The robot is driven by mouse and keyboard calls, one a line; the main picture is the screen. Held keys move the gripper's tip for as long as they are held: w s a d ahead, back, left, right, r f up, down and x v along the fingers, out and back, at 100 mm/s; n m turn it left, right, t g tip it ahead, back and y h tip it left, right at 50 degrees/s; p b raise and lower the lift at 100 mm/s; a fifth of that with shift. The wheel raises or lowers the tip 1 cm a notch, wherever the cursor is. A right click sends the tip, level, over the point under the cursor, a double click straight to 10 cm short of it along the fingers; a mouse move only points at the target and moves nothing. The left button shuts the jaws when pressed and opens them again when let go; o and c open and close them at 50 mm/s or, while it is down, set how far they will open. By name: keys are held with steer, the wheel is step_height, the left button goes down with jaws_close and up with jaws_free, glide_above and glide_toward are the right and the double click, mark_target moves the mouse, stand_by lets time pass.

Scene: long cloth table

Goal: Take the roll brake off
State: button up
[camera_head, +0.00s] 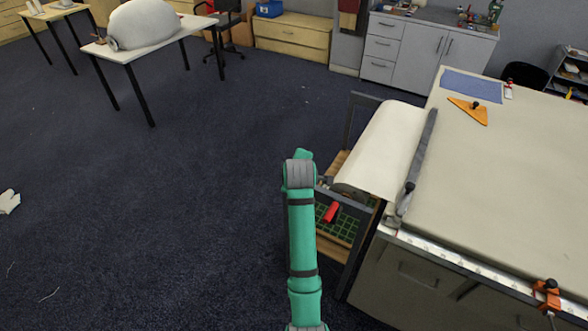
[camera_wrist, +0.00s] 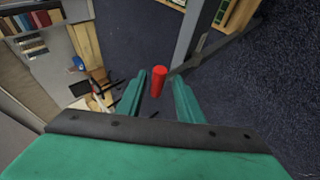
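The roll brake's red handle (camera_head: 332,211) shows below the hanging end of the cream cloth roll (camera_head: 385,150), at the left end of the long table. In the wrist view the red handle (camera_wrist: 159,82) sits at the end of a dark lever (camera_wrist: 205,52) and lies in line with the gap between my fingers. My gripper (camera_wrist: 160,86) is open, with a visible gap on each side of the handle. I cannot tell how deep the handle is between the fingers. In the head view my green arm reaches up left of the roll stand, and the fingers are hidden.
The long cloth table (camera_head: 510,170) fills the right, with a dark bar (camera_head: 424,150) along its left edge and an orange clamp (camera_head: 547,292) at the front. A shelf with a green grid (camera_head: 340,222) is under the roll. Open carpet (camera_head: 190,210) lies to the left.

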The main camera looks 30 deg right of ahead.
steer(key=shift+s+d+f, duration=0.15)
steer(key=shift+s+d, duration=0.35)
steer(key=shift+d, duration=0.2)
steer(key=a+v, duration=0.1)
steer(key=v, duration=0.9)
steer(key=shift+w+a+r, duration=0.15)
steer(key=shift+a+r, duration=0.2)
steer(key=s+a+f+m+t, duration=0.2)
steer(key=s+a+f, duration=0.2)
steer(key=a+f, duration=0.75)
steer(key=s+a+f+m+t+y, duration=0.1)
steer(key=s+a+f+m+t, duration=0.1)
steer(key=s+a+f, duration=0.75)
steer(key=s+a+m+t+y, duration=0.1)
steer(key=s+a, duration=0.2)
steer(key=s, duration=0.4)
steer(key=s+a+m, duration=0.1)
steer(key=s+a, duration=0.2)
steer(key=s, duration=0.4)
steer(key=s+a+r+m+t+y, duration=0.1)
steer(key=s+r, duration=0.3)
steer(key=s, duration=0.2)
steer(key=s+a+r+m+t+y, duration=0.1)
steer(key=s+a+r, duration=0.1)
steer(key=s+r, duration=0.2)
steer(key=v, duration=0.3)
